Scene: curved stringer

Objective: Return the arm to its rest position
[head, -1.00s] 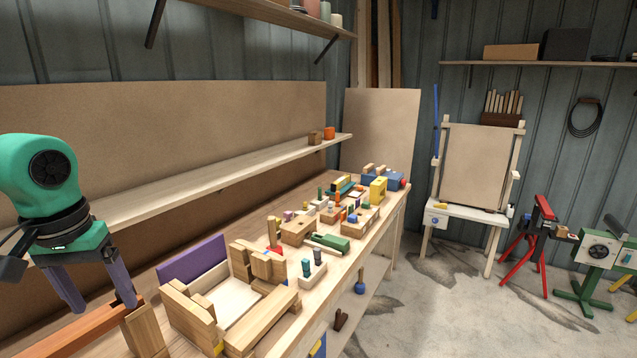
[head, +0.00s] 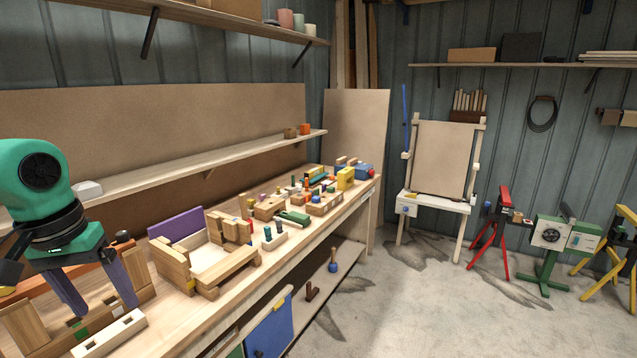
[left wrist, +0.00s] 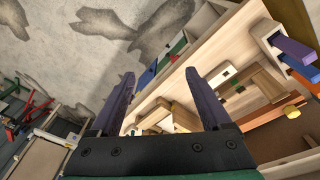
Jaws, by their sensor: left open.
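My left gripper (head: 97,297) shows at the lower left of the head view, with its green arm above it. Its two purple fingers are apart and nothing is between them. In the head view it hangs in front of the near left end of the wooden workbench (head: 222,321). In the left wrist view its fingers (left wrist: 166,92) are spread, with the floor and the bench edge beyond. My right gripper is in neither view.
A wooden block frame with a purple panel (head: 175,235) stands on the bench, with several small toys behind it. A white holed strip (head: 110,334) lies nearby. A shelf (head: 225,158) runs along the wall. An easel (head: 443,160) and a red stand (head: 503,215) stand across open floor (head: 420,310).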

